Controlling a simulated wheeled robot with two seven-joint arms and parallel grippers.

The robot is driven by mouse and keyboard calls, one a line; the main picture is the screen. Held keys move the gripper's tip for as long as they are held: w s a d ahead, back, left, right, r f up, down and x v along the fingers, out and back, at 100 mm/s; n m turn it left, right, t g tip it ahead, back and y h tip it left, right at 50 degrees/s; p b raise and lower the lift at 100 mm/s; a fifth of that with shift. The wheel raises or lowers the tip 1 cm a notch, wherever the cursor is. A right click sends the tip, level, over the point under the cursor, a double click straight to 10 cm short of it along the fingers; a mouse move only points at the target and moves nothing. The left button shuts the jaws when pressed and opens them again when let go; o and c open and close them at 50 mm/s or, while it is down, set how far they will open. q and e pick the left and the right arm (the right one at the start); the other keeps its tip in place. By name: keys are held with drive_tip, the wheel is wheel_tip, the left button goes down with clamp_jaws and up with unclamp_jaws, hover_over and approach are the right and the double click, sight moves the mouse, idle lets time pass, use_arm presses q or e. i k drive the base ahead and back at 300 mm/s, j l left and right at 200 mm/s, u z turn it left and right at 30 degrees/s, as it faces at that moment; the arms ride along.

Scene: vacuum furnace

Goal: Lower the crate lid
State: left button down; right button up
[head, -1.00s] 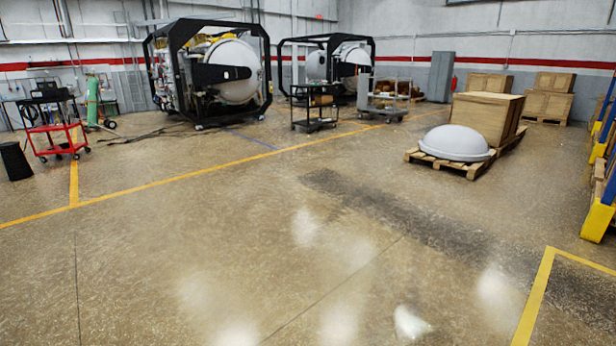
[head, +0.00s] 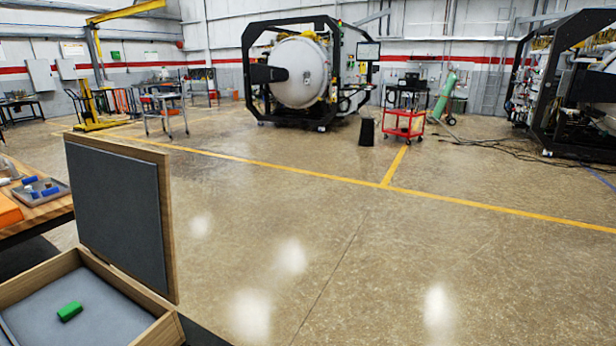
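The wooden crate (head: 157,331) stands at the lower left, partly cut off by the left and bottom edges of the picture. Its lid (head: 117,212) is raised and stands close to upright, with its grey lined inner face showing. A small green block (head: 69,311) lies on the grey lining inside the crate. Neither of my grippers shows in the head view.
A wooden table (head: 48,212) with a grey tray (head: 38,190) of blue and white parts and an orange item (head: 8,210) stands left of the lid. Open floor spreads to the right. A red cart (head: 403,127) and furnaces stand far back.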

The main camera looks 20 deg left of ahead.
sight(121, 195)
drive_tip(key=i+u, duration=0.25)
drive_tip(key=u, duration=0.2)
drive_tip(key=i+l+u, duration=0.2)
drive_tip(key=u, duration=0.2)
drive_tip(key=i+l+u, duration=0.2)
drive_tip(key=u, duration=0.25)
drive_tip(key=i+l+u, duration=0.4)
drive_tip(key=l+u, duration=0.25)
drive_tip(key=u, duration=0.2)
drive_tip(key=i+l+u, duration=0.15)
drive_tip(key=l+u, duration=0.25)
